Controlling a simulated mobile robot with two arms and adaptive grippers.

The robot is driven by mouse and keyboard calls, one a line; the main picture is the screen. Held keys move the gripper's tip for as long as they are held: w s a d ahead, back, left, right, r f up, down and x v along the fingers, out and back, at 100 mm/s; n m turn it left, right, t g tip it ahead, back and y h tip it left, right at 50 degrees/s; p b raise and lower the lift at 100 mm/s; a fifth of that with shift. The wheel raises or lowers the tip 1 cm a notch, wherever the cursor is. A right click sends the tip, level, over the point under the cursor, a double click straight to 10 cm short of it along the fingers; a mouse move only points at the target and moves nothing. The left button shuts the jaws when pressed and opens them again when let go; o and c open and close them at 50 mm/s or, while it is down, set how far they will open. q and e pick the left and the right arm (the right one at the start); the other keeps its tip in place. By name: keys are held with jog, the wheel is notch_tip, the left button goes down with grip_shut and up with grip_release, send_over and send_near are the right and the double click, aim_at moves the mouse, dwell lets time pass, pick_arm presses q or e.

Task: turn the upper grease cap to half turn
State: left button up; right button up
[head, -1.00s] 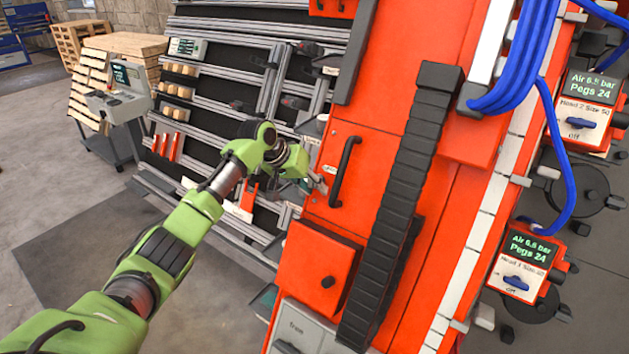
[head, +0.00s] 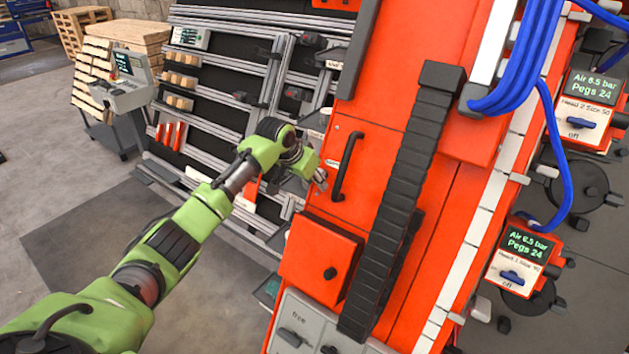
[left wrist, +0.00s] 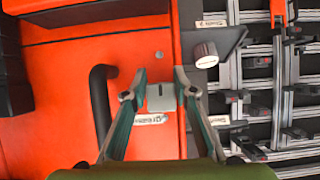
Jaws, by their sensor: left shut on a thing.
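My left gripper (head: 320,180) reaches the left edge of the tall red panel (head: 365,140). In the left wrist view its two fingertips (left wrist: 161,92) are shut on a small light grey piece at the panel edge, which I take for the upper grease cap (left wrist: 161,104). A white label (left wrist: 152,119) sits beside it; its text is too small to read surely. A separate round grey knob (left wrist: 205,54) stands apart from the fingers on a dark bracket. In the head view the gripped piece is mostly hidden by the gripper. My right gripper is not in view.
A black handle (head: 346,167) stands out from the panel close to the gripper; it also shows in the left wrist view (left wrist: 101,95). A red box with a black knob (head: 322,264) juts out below. A black cable chain (head: 405,190) runs to the right. Rails (head: 225,85) stand behind.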

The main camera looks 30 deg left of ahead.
pick_arm(q)
jog(key=shift+s+f, duration=0.1)
jog(key=shift+f, duration=0.1)
jog(key=o, duration=1.1)
jog(key=shift+r, duration=0.1)
jog(key=v, duration=1.2)
